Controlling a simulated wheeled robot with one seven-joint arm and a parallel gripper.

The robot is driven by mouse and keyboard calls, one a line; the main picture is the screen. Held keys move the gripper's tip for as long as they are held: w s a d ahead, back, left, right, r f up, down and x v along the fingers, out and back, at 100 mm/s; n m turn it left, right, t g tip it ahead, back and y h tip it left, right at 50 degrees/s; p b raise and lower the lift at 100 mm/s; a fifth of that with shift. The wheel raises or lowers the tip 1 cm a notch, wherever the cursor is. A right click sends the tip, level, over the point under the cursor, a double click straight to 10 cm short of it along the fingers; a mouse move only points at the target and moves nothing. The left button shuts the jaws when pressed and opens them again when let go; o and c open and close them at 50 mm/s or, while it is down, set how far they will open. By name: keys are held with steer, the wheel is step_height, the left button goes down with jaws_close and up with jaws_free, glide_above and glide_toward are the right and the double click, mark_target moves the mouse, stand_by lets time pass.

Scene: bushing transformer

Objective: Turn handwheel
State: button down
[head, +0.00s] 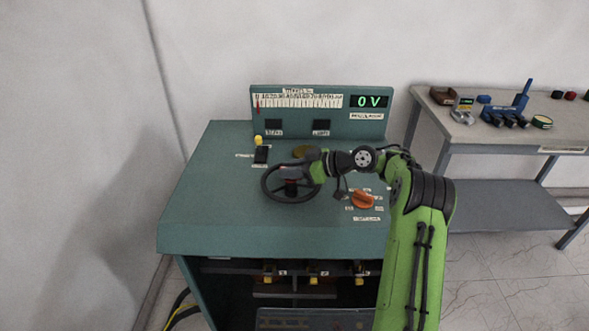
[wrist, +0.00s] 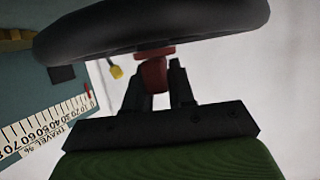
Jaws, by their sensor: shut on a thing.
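My gripper (head: 314,168) is at the wheel's upper right, and my arm hides some of that side. In the wrist view the wheel's dark round form (wrist: 150,25) fills the top. There my gripper (wrist: 155,80) has a finger on each side of a red piece of the handwheel and is shut on it. Whether this is a knob or the hub, I cannot tell.
The display (head: 369,101) reads 0 V. The travel scale (head: 300,101) has its red pointer at the left end. An orange knob (head: 363,199) and a yellow-tipped lever (head: 259,141) are on the desk. A side table (head: 470,138) with tools stands at right.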

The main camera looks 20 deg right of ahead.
steer(key=shift+r, duration=0.1)
steer(key=c, duration=1)
jaws_free()
steer(key=shift+c, duration=0.2)
steer(key=p+v, duration=0.3)
steer(key=v, duration=1.2)
steer(key=shift+s+d+r, duration=0.15)
steer(key=shift+d, duration=0.1)
